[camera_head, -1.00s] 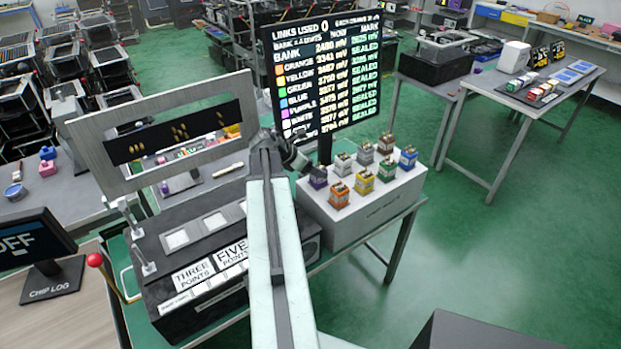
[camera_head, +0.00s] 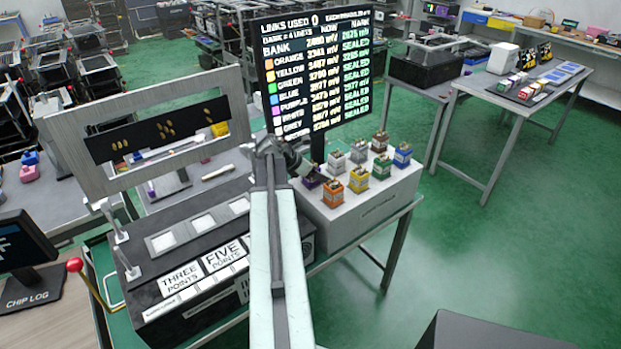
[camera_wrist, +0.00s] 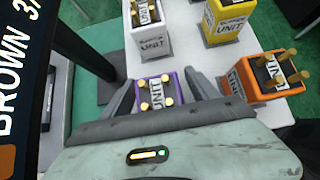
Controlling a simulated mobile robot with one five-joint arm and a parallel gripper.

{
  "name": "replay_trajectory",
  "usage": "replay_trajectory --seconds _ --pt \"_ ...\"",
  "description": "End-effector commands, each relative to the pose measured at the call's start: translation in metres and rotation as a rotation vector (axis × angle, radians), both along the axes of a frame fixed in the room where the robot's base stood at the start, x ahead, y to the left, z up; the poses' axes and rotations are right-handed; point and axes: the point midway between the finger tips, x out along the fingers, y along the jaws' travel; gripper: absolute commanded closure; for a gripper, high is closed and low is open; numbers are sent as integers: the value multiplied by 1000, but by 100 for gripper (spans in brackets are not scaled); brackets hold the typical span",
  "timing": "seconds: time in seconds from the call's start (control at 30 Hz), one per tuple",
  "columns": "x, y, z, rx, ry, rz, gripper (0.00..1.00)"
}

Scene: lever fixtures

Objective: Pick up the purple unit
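In the wrist view the purple unit (camera_wrist: 158,94) has a label and several gold posts on top. My gripper (camera_wrist: 161,84) is open there, with one dark finger on each side of the unit. A narrow gap shows between the unit and each finger. The unit's lower part is hidden by the gripper body.
The orange unit (camera_wrist: 262,77) stands close to the right finger. A white unit (camera_wrist: 149,30) and a yellow unit (camera_wrist: 230,22) stand farther off. A dark post (camera_wrist: 110,75) and the display board (camera_head: 312,72) are close on the left and behind.

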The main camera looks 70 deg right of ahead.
Motion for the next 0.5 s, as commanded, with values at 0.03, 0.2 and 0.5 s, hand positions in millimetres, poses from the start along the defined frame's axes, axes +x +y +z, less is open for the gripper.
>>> replay_trajectory --seconds 0.03,0.2,0.5 --pt "0 0 0 0 0 0 45" --pt "0 0 0 0 0 0 92" --pt "1 0 2 0 1 1 100"
